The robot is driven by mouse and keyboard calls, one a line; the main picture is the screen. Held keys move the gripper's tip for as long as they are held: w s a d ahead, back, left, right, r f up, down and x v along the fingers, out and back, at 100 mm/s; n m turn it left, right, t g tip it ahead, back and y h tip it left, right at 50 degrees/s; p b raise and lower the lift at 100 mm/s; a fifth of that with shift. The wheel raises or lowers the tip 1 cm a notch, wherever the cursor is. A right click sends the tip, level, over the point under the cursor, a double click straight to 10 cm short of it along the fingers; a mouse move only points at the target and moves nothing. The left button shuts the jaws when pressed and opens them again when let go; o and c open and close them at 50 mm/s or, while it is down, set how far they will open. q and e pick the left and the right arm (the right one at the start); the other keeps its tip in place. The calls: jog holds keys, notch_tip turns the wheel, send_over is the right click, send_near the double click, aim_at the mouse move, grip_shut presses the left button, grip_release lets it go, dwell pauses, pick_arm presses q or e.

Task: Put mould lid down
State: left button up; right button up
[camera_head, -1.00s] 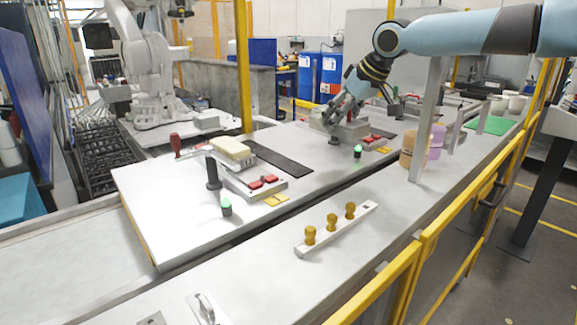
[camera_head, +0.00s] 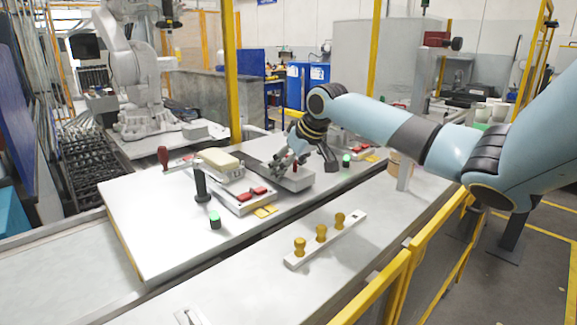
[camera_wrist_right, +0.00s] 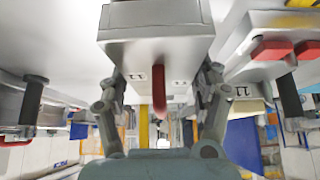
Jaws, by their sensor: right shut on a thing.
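The mould lid (camera_head: 296,180) is a grey metal block, held over the dark strip between the two stations on the white table. Whether it touches the surface below is hard to tell. My right gripper (camera_head: 285,163) is shut on it. In the right wrist view the lid (camera_wrist_right: 155,52) fills the upper middle, with a red handle (camera_wrist_right: 159,90) hanging between the fingers of the gripper (camera_wrist_right: 160,82). My left gripper is not in view.
The left station has a cream block (camera_head: 218,158), red buttons (camera_head: 253,193), a black post (camera_head: 200,185) and a green button (camera_head: 214,220). Another green button (camera_head: 346,160) is at the right station. A rail with brown knobs (camera_head: 321,233) lies on the front counter. A yellow railing (camera_head: 425,245) runs along the front.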

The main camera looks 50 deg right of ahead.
jog(key=shift+f, duration=0.2)
jog(key=o, duration=1.5)
jog(key=shift+s+r, duration=0.1)
jog(key=shift+r, duration=0.15)
jog(key=v, duration=1)
jog(key=shift+s+r, duration=0.2)
jog(key=shift+r, duration=0.1)
jog(key=shift+s+a+r, duration=0.15)
jog(key=shift+s+r, duration=0.1)
jog(key=shift+r, duration=0.15)
